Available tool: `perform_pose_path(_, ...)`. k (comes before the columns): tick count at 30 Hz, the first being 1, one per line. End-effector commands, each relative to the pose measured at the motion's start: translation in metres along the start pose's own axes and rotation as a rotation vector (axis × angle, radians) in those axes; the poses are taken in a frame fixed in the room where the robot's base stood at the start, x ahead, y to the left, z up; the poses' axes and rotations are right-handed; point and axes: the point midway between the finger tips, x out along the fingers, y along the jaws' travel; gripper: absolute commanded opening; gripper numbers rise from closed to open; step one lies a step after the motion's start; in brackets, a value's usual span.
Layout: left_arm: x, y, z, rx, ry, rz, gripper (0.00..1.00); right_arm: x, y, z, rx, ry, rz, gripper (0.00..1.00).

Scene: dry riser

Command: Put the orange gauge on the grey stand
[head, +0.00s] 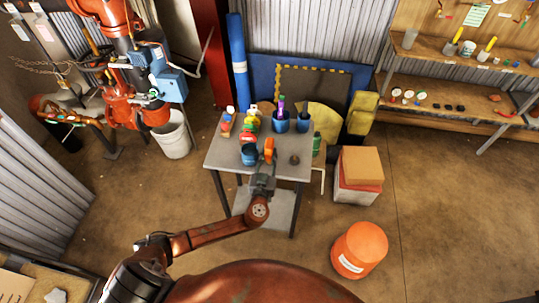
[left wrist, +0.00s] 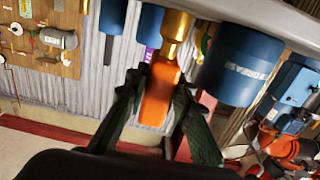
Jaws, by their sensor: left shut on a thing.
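The orange gauge (head: 269,146) is at the front of the small grey table, between the fingers of my left gripper (head: 265,165). In the left wrist view the gauge (left wrist: 158,98) has an orange body and a gold-coloured end, and the dark fingers (left wrist: 157,90) are shut on it from both sides. A small dark grey round piece (head: 294,159), which looks like the stand, is on the tabletop to the right of the gauge, apart from it. The stand cannot be made out in the left wrist view. My right gripper is not in view.
A blue cup (head: 248,156) stands just left of the gauge; it also shows in the left wrist view (left wrist: 240,65). More blue cups (head: 281,122) and several coloured items are farther back on the table (head: 222,155). Boxes (head: 358,172) and an orange bucket (head: 360,249) stand right.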

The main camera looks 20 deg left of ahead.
Motion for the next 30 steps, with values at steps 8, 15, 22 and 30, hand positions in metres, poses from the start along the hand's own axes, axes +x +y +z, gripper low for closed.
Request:
perform_pose_path(8, 0.0, 0.0, 0.005, 0.0, -0.002, -0.001, 0.24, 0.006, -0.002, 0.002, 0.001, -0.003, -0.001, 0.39)
perform_pose_path(15, 0.0, 0.0, 0.004, 0.0, -0.001, -0.001, 0.4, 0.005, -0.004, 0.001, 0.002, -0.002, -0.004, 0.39)
perform_pose_path(22, 0.0, 0.0, 0.003, 0.0, -0.001, -0.001, 0.4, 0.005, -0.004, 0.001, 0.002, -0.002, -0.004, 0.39)
perform_pose_path(30, -0.017, 0.0, 0.002, -0.004, -0.005, 0.0, 0.4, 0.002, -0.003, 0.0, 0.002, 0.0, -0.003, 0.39)
